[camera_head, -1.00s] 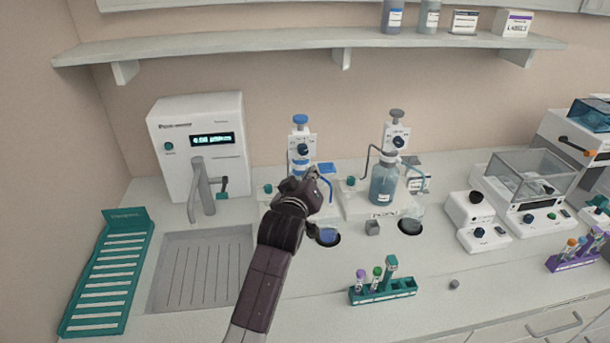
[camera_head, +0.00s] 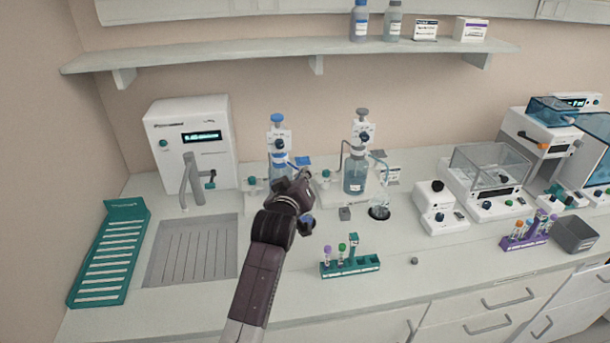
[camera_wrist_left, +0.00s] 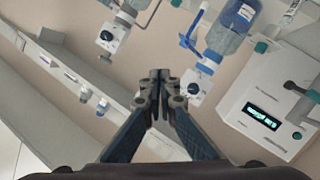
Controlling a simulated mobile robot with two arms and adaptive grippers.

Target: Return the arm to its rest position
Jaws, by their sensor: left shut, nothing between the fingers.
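My left arm comes up from the bottom of the head view. Its gripper (camera_head: 306,176) is over the counter in front of the two bottle dispensers, mostly hidden behind its own wrist. In the left wrist view the fingers (camera_wrist_left: 159,76) are together at the tips, with nothing between them. The left dispenser bottle (camera_head: 279,165) stands just behind the gripper, partly covered by it. The right dispenser bottle (camera_head: 355,172) stands to the right, apart from the gripper. My right gripper is not in view.
A teal tube rack (camera_head: 350,268) with several tubes stands right of my arm. A white machine (camera_head: 190,145) with a tap is at the back left, beside a sink tray (camera_head: 190,252) and a teal slotted rack (camera_head: 105,262). A shelf (camera_head: 290,52) runs above. The front counter is mostly clear.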

